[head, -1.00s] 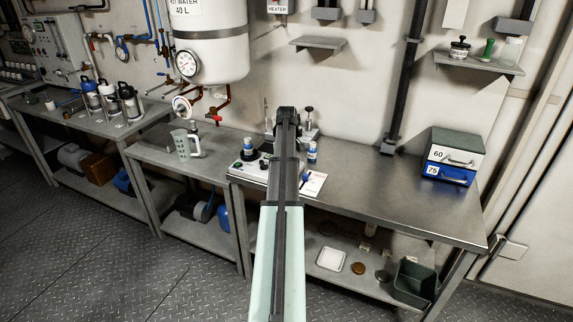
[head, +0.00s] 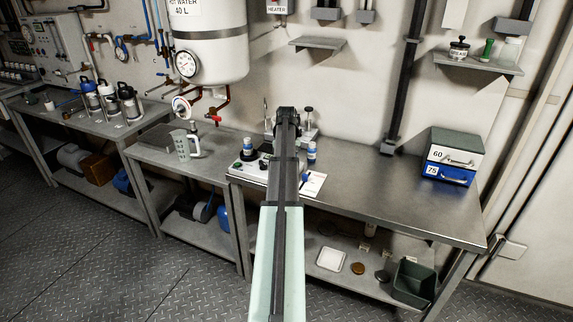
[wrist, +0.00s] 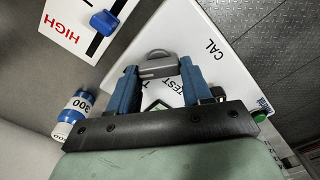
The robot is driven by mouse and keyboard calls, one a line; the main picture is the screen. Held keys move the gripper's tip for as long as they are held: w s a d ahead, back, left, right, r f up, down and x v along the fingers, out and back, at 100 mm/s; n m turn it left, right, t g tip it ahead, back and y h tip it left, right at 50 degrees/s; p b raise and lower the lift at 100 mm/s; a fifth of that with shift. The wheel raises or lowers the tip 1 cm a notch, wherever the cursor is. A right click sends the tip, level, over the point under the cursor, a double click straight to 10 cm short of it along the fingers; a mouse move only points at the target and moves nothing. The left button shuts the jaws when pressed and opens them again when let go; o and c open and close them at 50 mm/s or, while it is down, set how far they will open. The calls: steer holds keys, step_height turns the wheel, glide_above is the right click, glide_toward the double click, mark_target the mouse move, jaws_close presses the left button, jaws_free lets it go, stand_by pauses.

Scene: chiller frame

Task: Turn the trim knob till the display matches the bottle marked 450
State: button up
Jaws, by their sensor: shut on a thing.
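My gripper (wrist: 158,76) is shut on a grey knob-like part (wrist: 158,66) above the white instrument panel (wrist: 215,25) in the wrist view. The panel's words CAL and TEST show; another label is mostly hidden by my gripper, so I cannot read which knob this is. A blue bottle with a white band marked 300 (wrist: 75,112) lies to the left in that view. In the head view my arm covers most of the instrument. I see no display reading and no 450 mark.
A white card marked HIGH with a blue slider (wrist: 103,22) lies beside the panel. A green button (wrist: 259,115) is at the panel's edge. Stacked cases marked 60 (head: 455,146) and 75 (head: 447,172) stand at the bench's right. The bench between is clear.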

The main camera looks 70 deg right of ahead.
steer(key=o, duration=1.1)
steer(key=shift+c, duration=0.2)
step_height(320, 180, up, 14)
steer(key=shift+a+f, duration=0.1)
